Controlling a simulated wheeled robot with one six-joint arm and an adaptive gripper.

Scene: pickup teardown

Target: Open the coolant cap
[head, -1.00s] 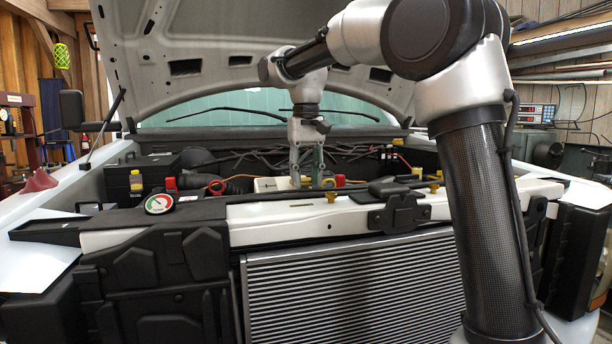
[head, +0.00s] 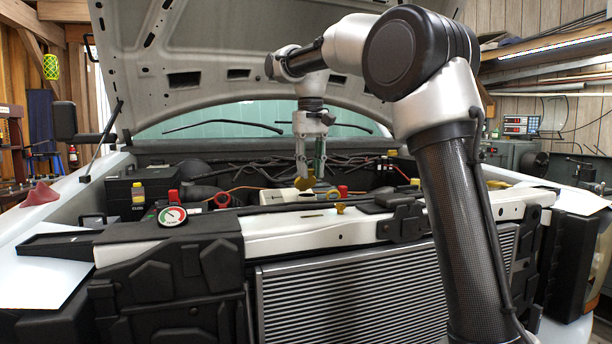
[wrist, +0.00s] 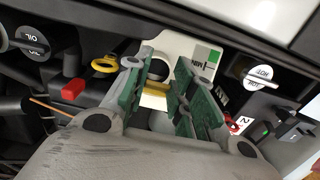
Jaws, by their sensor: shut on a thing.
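My gripper (head: 311,177) points straight down over the engine bay. It is shut on a yellow cap (head: 305,184), which sits between the fingertips. In the wrist view the cap (wrist: 155,89) shows as a yellow strip between the green finger pads (wrist: 184,88). The cream-white tank (head: 283,195) lies just below. In the wrist view the tank (wrist: 178,45) has a green label and a round dark opening (wrist: 158,69) beside the cap. The cap appears apart from the opening and a little above it.
A cap marked OIL (wrist: 31,42), a yellow ring handle (wrist: 105,63) and a red block (wrist: 73,88) are left of the fingers. A round cap marked HOT (wrist: 262,77) is at the right. A round gauge (head: 172,216) stands on the front crossmember. The raised hood (head: 240,50) hangs above.

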